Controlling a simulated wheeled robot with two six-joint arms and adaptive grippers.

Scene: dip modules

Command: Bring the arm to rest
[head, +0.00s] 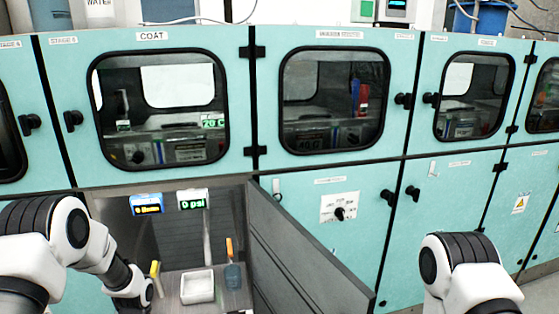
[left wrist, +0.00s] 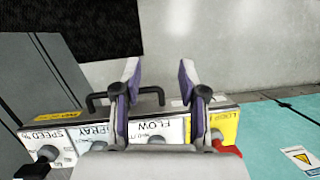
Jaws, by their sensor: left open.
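My left arm (head: 75,235) comes in from the left in the head view and reaches down to the open lower compartment below the COAT window. Its gripper is hidden or cut off there. In the left wrist view my left gripper (left wrist: 159,70) is open, with two purple-padded fingers apart and nothing between them.
An open grey door (head: 305,255) stands right of the compartment. Inside are a white tray (head: 197,287), an orange-handled tool (head: 231,270) and a yellow-handled one (head: 155,272). Closed teal cabinets (head: 440,200) fill the right.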

